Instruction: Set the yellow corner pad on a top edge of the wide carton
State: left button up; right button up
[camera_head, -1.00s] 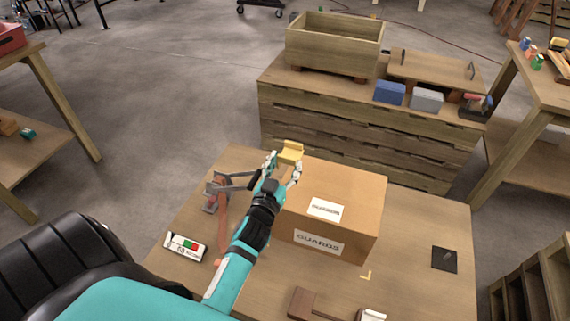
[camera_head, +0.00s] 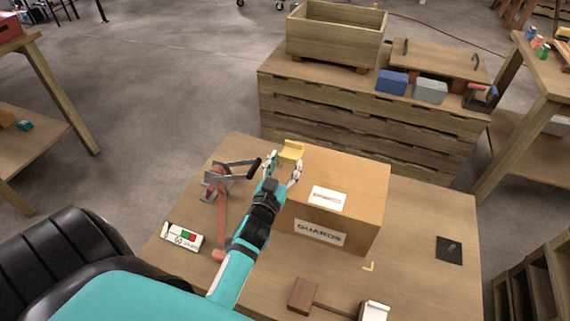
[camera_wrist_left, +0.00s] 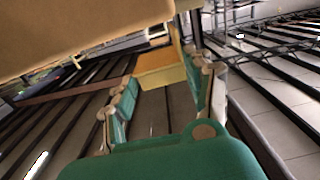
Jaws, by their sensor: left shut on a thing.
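The wide carton (camera_head: 350,185), a brown box with a "GUARDS" label on its front, stands on the wooden table. My left gripper (camera_head: 283,170) is at the carton's left side, near its far top-left corner, and is shut on the yellow corner pad (camera_head: 291,151). In the left wrist view the pad (camera_wrist_left: 160,72) sits between the fingers (camera_wrist_left: 160,95). A brown surface, apparently the carton (camera_wrist_left: 80,30), fills the upper left there, close to the pad. I cannot tell whether the pad touches the carton. My right gripper is not in view.
A metal clamp with dark handles (camera_head: 230,175) stands just left of my left gripper. A white box with green and red marks (camera_head: 183,237), a brown mallet-like tool (camera_head: 302,295) and a black plate (camera_head: 449,250) lie on the table. The table's right side is mostly clear.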

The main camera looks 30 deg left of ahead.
aim_at(285, 178)
pick_arm(q)
jog(key=shift+f+b, duration=1.1)
jog(key=shift+f, duration=0.3)
jog(key=shift+f, duration=0.15)
jog(key=shift+f+b, duration=0.3)
jog(key=shift+b, duration=0.05)
jog(key=shift+f+b, duration=0.3)
jog(key=shift+f, duration=0.15)
